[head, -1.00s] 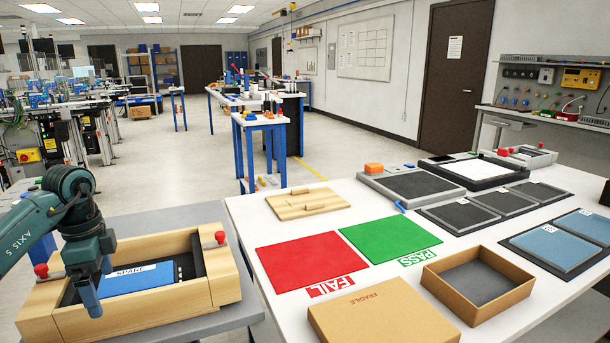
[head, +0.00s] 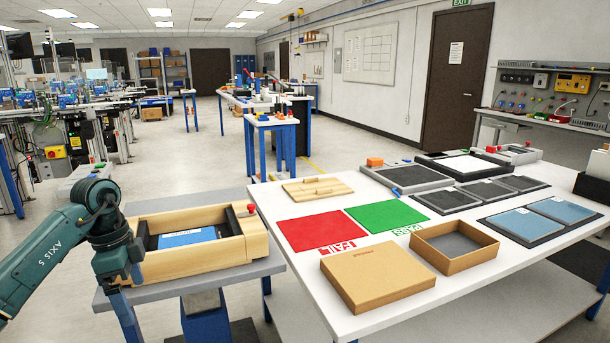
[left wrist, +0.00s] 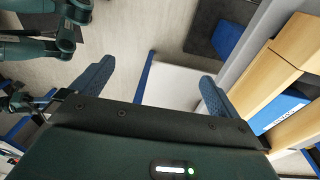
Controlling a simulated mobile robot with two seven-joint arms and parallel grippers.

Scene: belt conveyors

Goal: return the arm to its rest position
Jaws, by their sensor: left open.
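My left arm comes in from the left in the head view. Its gripper (head: 127,315) hangs down at the left front corner of the grey stand (head: 240,272), beside the wooden box. In the left wrist view the two blue fingers (left wrist: 153,85) are wide apart with nothing between them. The wooden box (head: 200,262) rests on the stand and holds a blue object (head: 187,238), partly hidden behind the box's front wall. The box and blue object (left wrist: 280,110) also show at the right of the left wrist view. My right gripper is not seen.
A white table (head: 298,278) to the right bears a red mat (head: 318,228), a green mat (head: 388,215), a closed carton (head: 378,275), an open carton (head: 455,243) and a wooden lid-like board (head: 317,190). Floor is open behind the stand.

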